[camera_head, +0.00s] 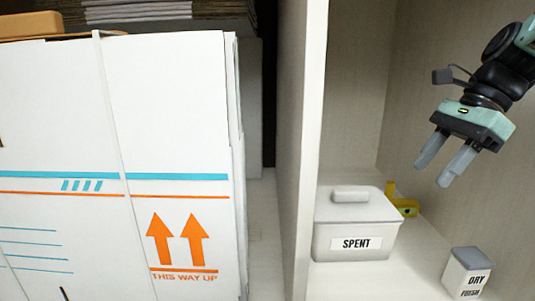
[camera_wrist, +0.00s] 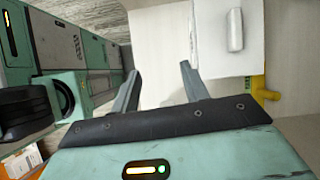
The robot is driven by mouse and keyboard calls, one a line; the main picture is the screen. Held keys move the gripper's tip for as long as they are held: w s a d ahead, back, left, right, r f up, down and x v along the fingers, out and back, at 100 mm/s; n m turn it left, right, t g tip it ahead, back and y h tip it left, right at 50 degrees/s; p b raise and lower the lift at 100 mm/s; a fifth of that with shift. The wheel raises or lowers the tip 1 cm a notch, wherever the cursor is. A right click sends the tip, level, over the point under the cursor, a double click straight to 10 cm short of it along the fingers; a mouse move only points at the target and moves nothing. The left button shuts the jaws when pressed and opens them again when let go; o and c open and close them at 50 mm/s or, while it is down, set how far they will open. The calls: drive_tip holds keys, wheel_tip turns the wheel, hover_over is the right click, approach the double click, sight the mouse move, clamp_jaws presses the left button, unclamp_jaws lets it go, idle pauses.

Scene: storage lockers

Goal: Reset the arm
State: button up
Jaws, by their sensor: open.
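My gripper (camera_head: 436,166) hangs in the right locker compartment in the head view, tilted downward, with its two grey fingers apart and nothing between them. It is above and to the right of the lidded box marked SPENT (camera_head: 352,228), clear of it. In the wrist view the fingers (camera_wrist: 158,85) are spread over the pale locker surface, and the white lid of the box (camera_wrist: 215,35) shows at the upper right. Part of my arm is cut off at the right edge of the head view.
A small box marked DRY (camera_head: 467,272) stands at the front right of the compartment. A yellow object (camera_head: 402,203) lies behind the SPENT box. An upright divider (camera_head: 304,150) separates this compartment from a large white carton (camera_head: 115,160) on the left. Flat stacked sheets (camera_head: 165,12) lie above the carton.

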drive_tip(key=s+a+f+n+h+b, duration=0.1)
drive_tip(key=s+a+f+n+b, duration=0.2)
drive_tip(key=s+f+n, duration=0.3)
drive_tip(key=s+a+f+n+h+b, duration=0.2)
drive_tip(key=s+a+f+n, duration=0.4)
drive_tip(key=f+n, duration=0.4)
drive_tip(key=s+a+f+n+h+b, duration=0.2)
drive_tip(key=s+a+f+n, duration=0.3)
drive_tip(key=s+f+n, duration=0.3)
drive_tip(key=shift+s+a+f+n+b, duration=0.25)
drive_tip(key=shift+f+n+b, duration=0.15)
drive_tip(key=shift+f+b, duration=0.45)
drive_tip(key=shift+w, duration=0.1)
